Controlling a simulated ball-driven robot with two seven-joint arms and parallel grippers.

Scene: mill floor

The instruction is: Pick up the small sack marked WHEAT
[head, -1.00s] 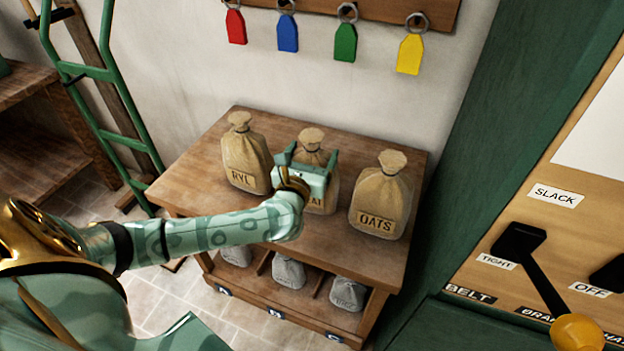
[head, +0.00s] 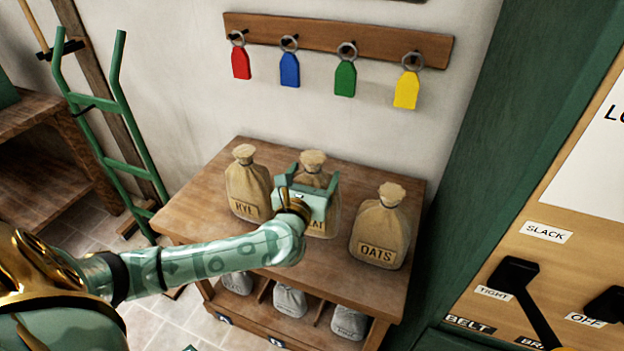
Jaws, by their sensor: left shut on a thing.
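The small sack marked WHEAT (head: 314,162) stands upright in the middle of three tan sacks on the wooden table (head: 190,213). My left gripper (head: 305,187) is shut on it around its upper body, and hides much of its front. Only the end of its label shows. The sack marked RYE (head: 247,182) stands to its left and the sack marked OATS (head: 380,228) to its right. I cannot tell whether the middle sack touches the table. My right gripper is not in view.
Grey sacks (head: 290,301) sit in compartments below the tabletop. Coloured tags (head: 345,78) hang from a rail on the wall behind. A green hand truck (head: 110,140) leans at the left. A lever panel (head: 540,290) stands at the right.

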